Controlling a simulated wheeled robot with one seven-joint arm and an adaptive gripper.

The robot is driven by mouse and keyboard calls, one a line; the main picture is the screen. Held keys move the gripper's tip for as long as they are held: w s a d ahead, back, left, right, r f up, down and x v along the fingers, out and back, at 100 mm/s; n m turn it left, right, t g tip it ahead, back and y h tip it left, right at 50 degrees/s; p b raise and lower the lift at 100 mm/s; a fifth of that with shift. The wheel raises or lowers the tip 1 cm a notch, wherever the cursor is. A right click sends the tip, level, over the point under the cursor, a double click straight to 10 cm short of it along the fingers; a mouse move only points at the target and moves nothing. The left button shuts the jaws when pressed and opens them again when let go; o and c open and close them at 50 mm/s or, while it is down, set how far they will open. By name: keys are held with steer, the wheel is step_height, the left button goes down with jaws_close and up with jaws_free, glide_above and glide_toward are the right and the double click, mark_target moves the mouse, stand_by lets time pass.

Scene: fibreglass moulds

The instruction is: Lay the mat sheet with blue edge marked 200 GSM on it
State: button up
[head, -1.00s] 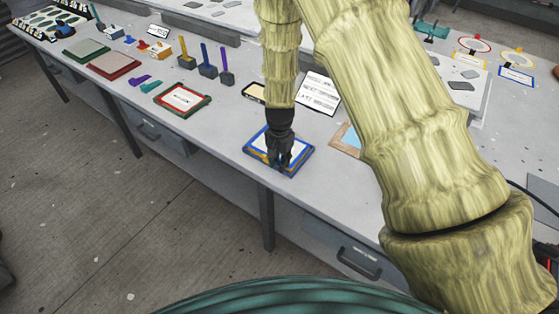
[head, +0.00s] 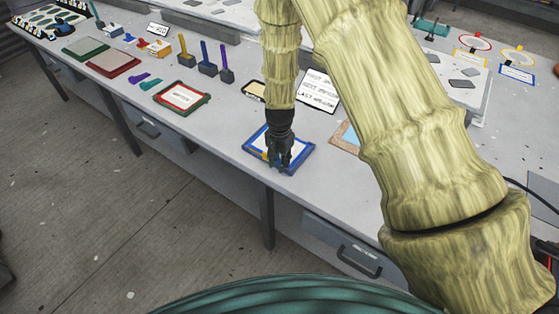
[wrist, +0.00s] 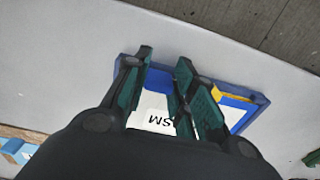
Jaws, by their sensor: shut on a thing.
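The mat sheet with blue edge (head: 303,161) lies low at the table's front edge in the head view, under my gripper (head: 279,165). In the wrist view its blue edge (wrist: 258,99) shows around a white face, with a yellow patch near one corner. A white label (wrist: 155,112) on it shows the letters "SM"; the rest is hidden by my fingers. My gripper (wrist: 165,55) points down with its fingers shut on the sheet. The exact grip point and what lies beneath the sheet are hidden.
A red-and-green framed panel (head: 182,97) lies to the left on the table. A wood-edged panel (head: 345,138) lies close right, partly behind my arm. Bare table lies left of the blue-edged sheet.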

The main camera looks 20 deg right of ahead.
steer(key=shift+s+f, duration=0.15)
steer(key=o, duration=0.9)
steer(key=shift+r+p, duration=0.35)
steer(key=shift+r, duration=0.6)
steer(key=shift+b, duration=0.35)
step_height(320, 180, up, 7)
steer(key=p, duration=0.3)
steer(key=shift+r, duration=0.1)
steer(key=shift+w+d, duration=0.1)
steer(key=shift+w, duration=0.1)
